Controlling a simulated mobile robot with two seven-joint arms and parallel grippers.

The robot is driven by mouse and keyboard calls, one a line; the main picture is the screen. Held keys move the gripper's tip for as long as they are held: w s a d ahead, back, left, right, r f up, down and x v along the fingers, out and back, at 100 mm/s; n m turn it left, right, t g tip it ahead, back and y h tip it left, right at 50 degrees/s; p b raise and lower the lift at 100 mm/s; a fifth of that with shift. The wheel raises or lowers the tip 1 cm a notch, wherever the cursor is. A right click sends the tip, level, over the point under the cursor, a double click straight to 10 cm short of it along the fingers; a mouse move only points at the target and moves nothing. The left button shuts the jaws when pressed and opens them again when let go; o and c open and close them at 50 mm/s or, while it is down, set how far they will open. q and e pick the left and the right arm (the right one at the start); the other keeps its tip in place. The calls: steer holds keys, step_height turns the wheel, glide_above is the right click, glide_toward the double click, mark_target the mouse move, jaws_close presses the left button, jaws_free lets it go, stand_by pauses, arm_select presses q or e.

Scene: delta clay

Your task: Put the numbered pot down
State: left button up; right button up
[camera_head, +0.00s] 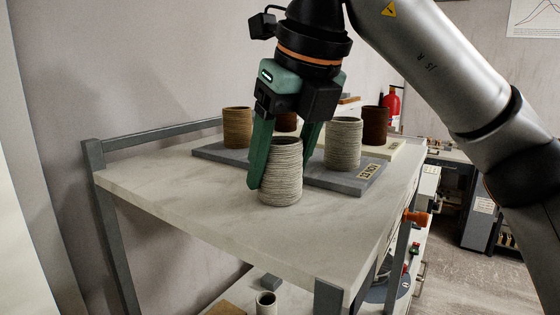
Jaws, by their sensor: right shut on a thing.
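My right gripper (283,160) comes down from above and is shut on a pale grey ribbed pot (281,175). The pot is upright at the front of a marble-look cart top (190,190), in front of the grey board. Its base appears at or very near the surface; I cannot tell whether it touches. No number shows on its visible side. One green finger is on the pot's left side, and the other is partly behind it. My left gripper is not in view.
A grey board (335,181) with a label plate (368,171) bears a tan pot (237,127), another grey pot (343,142) and a partly hidden brown pot (286,121). A dark brown pot (375,125) stands behind. The cart top's front left is clear.

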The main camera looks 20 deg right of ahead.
steer(key=shift+f, duration=0.15)
steer(key=o, duration=1.4)
steer(key=v, duration=1.2)
steer(key=shift+s, duration=0.15)
